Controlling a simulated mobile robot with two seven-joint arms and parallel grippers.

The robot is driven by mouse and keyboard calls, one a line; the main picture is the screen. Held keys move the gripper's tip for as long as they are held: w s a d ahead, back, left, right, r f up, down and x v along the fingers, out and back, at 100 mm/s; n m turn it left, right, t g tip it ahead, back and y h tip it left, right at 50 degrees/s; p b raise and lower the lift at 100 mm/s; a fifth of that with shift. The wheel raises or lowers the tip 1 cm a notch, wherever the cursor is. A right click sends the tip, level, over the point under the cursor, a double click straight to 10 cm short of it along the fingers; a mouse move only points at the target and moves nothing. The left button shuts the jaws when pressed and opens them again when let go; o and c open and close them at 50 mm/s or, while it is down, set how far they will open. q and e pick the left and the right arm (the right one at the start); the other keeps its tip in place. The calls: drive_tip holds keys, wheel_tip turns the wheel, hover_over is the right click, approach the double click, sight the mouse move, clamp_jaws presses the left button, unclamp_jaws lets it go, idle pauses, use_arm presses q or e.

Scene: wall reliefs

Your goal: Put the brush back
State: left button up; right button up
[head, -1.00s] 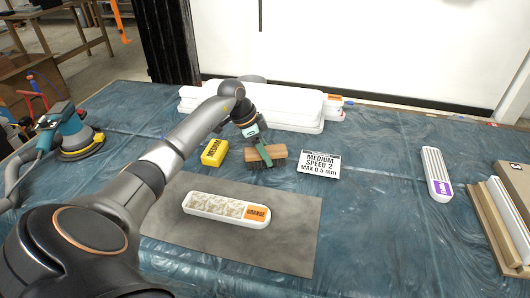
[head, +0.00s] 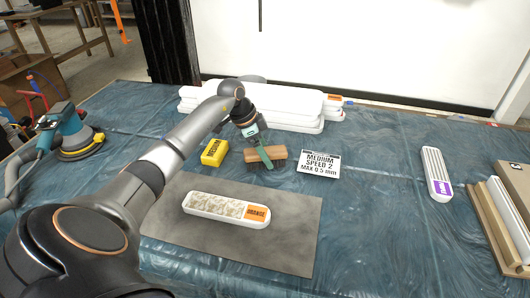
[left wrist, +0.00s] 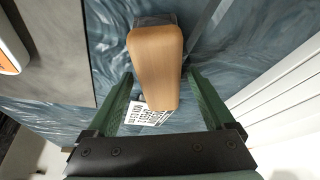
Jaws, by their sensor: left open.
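The brush (head: 279,153) has a light wooden back and lies on the blue-covered table, between the yellow block and the white sign. My left gripper (head: 263,154) is right over it, with a green finger in front of it. In the left wrist view the brush (left wrist: 155,62) lies between the two green fingers of my open left gripper (left wrist: 160,88), with gaps at both sides. Its dark bristles are mostly hidden. My right gripper is out of view.
A yellow "MEDIUM" block (head: 214,152) is left of the brush, and a "MEDIUM SPEED 2" sign (head: 319,164) right of it. White panels (head: 290,108) lie behind. A white relief (head: 222,206) rests on a grey mat (head: 293,246). A sander (head: 70,140) stands at left.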

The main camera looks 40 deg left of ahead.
use_arm(q)
drive_tip(key=p+v, duration=0.1)
drive_tip(key=v, duration=1.1)
